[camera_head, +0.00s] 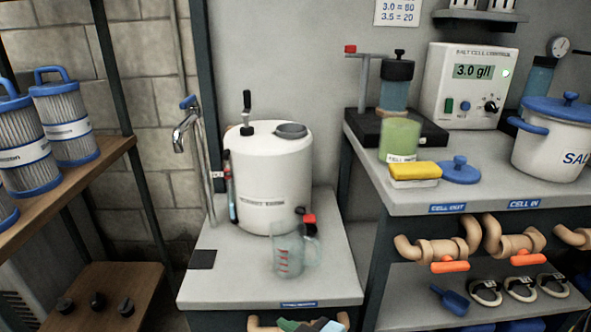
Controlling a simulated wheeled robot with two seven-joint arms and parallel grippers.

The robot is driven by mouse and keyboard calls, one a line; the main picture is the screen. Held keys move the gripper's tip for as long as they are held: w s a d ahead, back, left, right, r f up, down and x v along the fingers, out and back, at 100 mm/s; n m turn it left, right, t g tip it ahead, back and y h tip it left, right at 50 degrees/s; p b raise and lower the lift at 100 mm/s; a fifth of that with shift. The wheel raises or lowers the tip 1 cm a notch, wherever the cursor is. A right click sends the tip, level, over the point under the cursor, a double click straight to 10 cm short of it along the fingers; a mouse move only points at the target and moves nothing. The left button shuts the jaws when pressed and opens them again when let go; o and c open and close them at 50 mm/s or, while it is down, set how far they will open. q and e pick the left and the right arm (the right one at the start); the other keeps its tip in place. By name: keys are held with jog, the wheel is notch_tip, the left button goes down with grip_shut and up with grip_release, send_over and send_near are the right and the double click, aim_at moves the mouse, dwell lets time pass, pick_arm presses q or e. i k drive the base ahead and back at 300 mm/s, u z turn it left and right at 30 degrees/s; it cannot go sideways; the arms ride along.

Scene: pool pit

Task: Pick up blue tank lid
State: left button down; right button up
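A small round blue lid with a knob on top (460,171) lies flat on the right-hand grey counter (450,197), just right of a yellow and white sponge. It looks like the tank lid. The white tank (270,185) stands upright on the lower middle counter, with a dark grey round opening or cap (291,130) on its top; I cannot tell which. Neither of my grippers shows in this view.
The sponge (415,171) and a green jar (400,138) stand beside the blue lid. A blue-lidded white pot (550,148) is to its right. A clear measuring jug (290,252) stands before the tank. Filter cartridges (65,125) fill the left shelf.

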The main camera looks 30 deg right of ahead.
aim_at(457, 171)
jog(key=z, duration=1.3)
